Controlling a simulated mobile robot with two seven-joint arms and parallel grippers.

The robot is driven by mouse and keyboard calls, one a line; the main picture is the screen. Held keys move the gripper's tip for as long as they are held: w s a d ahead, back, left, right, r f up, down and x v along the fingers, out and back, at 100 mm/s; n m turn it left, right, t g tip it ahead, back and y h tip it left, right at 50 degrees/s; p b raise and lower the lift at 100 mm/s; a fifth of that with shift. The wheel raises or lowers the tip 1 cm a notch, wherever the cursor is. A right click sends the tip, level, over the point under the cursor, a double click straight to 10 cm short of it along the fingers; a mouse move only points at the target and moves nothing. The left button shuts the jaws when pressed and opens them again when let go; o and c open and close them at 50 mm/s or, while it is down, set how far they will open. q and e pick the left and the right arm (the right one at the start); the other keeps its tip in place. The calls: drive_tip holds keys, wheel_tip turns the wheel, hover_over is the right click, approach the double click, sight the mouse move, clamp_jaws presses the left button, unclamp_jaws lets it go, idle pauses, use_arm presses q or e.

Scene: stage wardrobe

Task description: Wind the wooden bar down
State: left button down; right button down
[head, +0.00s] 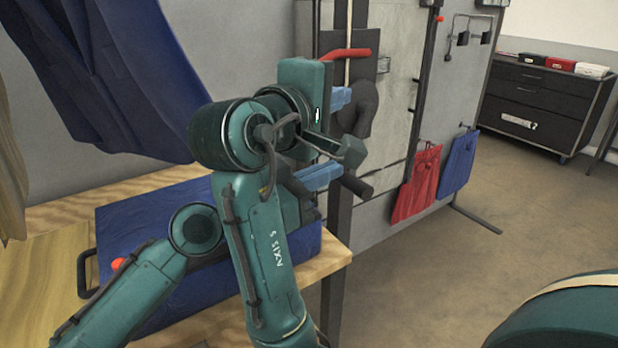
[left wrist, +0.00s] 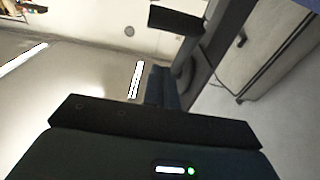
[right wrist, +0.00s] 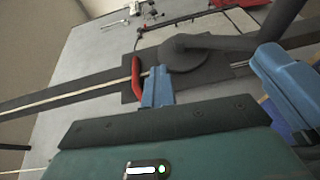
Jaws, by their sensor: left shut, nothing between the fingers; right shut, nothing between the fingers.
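The winch is a dark plate on a post with a round hub (head: 365,105), also in the right wrist view (right wrist: 186,52). A red lever (head: 345,53) sticks out above the hub. A dark crank handle (head: 355,186) shows lower down. My right gripper (head: 341,97) is shut and empty beside the hub, below the red lever; in the right wrist view its fingertips (right wrist: 158,80) lie close to the lever (right wrist: 136,76). My left gripper (head: 320,175) is shut and empty close to the crank handle; I cannot tell whether they touch. The wooden bar is not recognisable in any view.
A blue cloth (head: 110,75) hangs at the upper left. A blue case (head: 140,215) lies on the wooden bench (head: 325,262) behind my arm. Red (head: 416,185) and blue (head: 459,163) bags hang on the panel. A black cabinet (head: 540,105) stands far right; floor between is clear.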

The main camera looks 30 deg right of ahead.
use_arm(q)
drive_tip(key=shift+d+f, duration=0.35)
drive_tip(key=shift+f, duration=0.35)
use_arm(e)
drive_tip(key=c, duration=1.2)
unclamp_jaws()
